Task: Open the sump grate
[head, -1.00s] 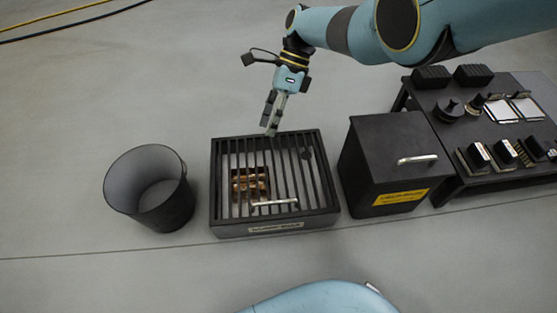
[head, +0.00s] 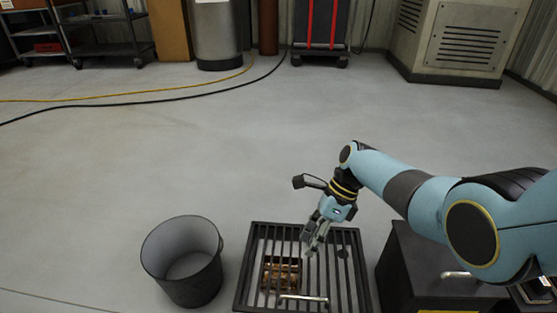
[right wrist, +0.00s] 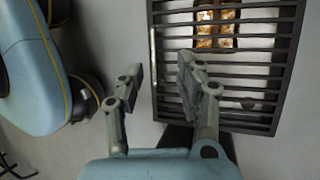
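The sump grate (head: 332,266) is a dark barred lid lying flat and closed on its low black box. Its pale bar handle (head: 303,297) is on the near side in the head view. The grate also shows in the right wrist view (right wrist: 262,73), with the handle (right wrist: 153,62) along its left edge. My right gripper (head: 313,247) appears over the far half of the grate. In the right wrist view its fingers (right wrist: 163,88) are apart and empty, with the handle just ahead between them, not gripped. My left gripper is not in view.
Brownish pieces (head: 281,272) show beneath the bars. A black bin (head: 190,285) stands left of the grate, and a black lidded box (head: 400,262) close on its right, partly behind my arm. Open floor lies behind, crossed by yellow and black cables.

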